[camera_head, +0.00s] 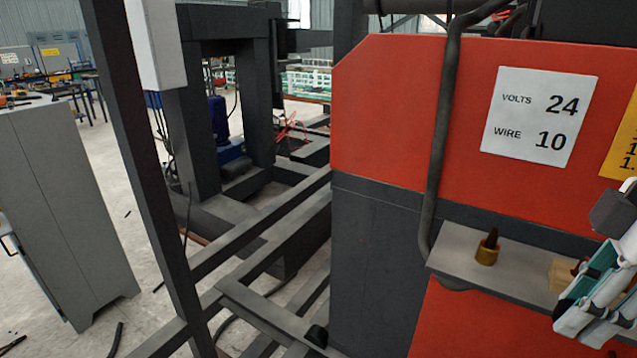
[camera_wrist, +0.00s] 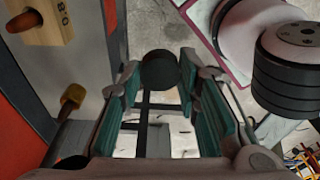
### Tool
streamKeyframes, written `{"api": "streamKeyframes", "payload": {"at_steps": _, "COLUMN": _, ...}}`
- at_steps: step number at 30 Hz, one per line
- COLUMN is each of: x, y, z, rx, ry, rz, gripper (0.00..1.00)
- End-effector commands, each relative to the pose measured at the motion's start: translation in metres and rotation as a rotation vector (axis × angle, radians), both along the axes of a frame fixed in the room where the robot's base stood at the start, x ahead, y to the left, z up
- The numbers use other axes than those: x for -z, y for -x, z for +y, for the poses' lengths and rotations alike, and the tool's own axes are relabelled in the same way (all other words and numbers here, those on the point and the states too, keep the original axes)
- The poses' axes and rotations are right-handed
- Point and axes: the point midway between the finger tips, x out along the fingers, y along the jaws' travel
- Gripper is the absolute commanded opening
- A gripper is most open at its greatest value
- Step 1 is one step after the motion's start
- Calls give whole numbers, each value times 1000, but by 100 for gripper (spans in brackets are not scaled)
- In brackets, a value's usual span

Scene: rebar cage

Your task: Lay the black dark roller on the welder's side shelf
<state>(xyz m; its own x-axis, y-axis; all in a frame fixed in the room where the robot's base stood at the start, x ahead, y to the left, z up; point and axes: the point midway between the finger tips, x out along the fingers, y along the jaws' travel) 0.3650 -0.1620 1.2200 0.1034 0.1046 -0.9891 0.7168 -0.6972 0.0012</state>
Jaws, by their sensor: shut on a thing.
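The black dark roller (camera_wrist: 159,70) shows its dark round end in the wrist view. My gripper (camera_wrist: 160,82) is shut on it, with teal pads on either side. In the head view my gripper (camera_head: 588,305) is at the right edge, in front of the welder's side shelf, and partly cut off. The roller cannot be made out clearly there. The grey side shelf (camera_head: 455,252) juts from the red welder (camera_head: 400,110). It also shows at the left of the wrist view (camera_wrist: 82,62), beside the gripper; the roller is apart from it.
A brass-based dark-tipped piece (camera_head: 487,248) stands on the shelf, with a wooden block (camera_head: 562,275) to its right. A dark hose (camera_head: 443,140) runs down the welder's front to the shelf's left end. Dark steel beams (camera_head: 260,235) stand left of the welder.

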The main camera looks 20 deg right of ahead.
Motion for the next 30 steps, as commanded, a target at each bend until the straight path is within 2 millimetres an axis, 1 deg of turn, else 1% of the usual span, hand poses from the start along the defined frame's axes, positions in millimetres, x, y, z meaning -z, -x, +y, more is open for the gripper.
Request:
{"api": "streamKeyframes", "payload": {"at_steps": 1, "x": 1, "y": 6, "z": -6, "rx": 32, "ry": 0, "rz": -2, "gripper": 0}}
{"api": "streamKeyframes", "payload": {"at_steps": 4, "x": 0, "y": 16, "z": -12, "rx": 63, "ry": 0, "rz": -1, "gripper": 0}}
{"api": "streamKeyframes", "payload": {"at_steps": 6, "x": 1, "y": 15, "z": -15, "rx": 72, "ry": -1, "rz": 1, "gripper": 0}}
{"api": "streamKeyframes", "payload": {"at_steps": 8, "x": 1, "y": 10, "z": -19, "rx": 74, "ry": -3, "rz": 3, "gripper": 0}}
{"api": "streamKeyframes", "payload": {"at_steps": 11, "x": 4, "y": -8, "z": -27, "rx": 73, "ry": -3, "rz": 5, "gripper": 0}}
{"api": "streamKeyframes", "payload": {"at_steps": 24, "x": 12, "y": -97, "z": -69, "rx": 71, "ry": -2, "rz": 3, "gripper": 0}}
{"api": "streamKeyframes", "payload": {"at_steps": 27, "x": 14, "y": -112, "z": -76, "rx": 71, "ry": -2, "rz": 2, "gripper": 0}}
{"api": "streamKeyframes", "payload": {"at_steps": 30, "x": 15, "y": -121, "z": -80, "rx": 71, "ry": -2, "rz": 2, "gripper": 0}}
